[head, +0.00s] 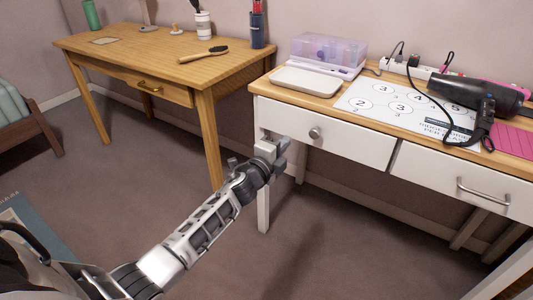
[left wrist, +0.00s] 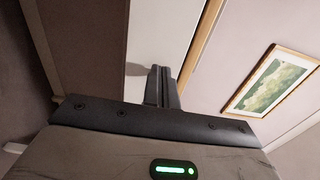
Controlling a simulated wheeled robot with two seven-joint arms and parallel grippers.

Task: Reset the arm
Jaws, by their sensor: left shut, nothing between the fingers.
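My left arm reaches in from the lower left of the head view. Its gripper (head: 283,146) is in front of the left end of the white table's drawer front, below the tabletop. In the left wrist view the two fingers (left wrist: 161,87) are together and hold nothing. I cannot tell whether the gripper touches the white table (head: 345,150). My right gripper is in neither view.
The white table's wooden top holds a clear purple box (head: 328,50), a white tray (head: 305,82), a numbered sheet (head: 400,104), a hair dryer (head: 475,94) and a power strip (head: 405,67). A wooden desk (head: 135,50) stands at left. Floor (head: 110,190) between is clear.

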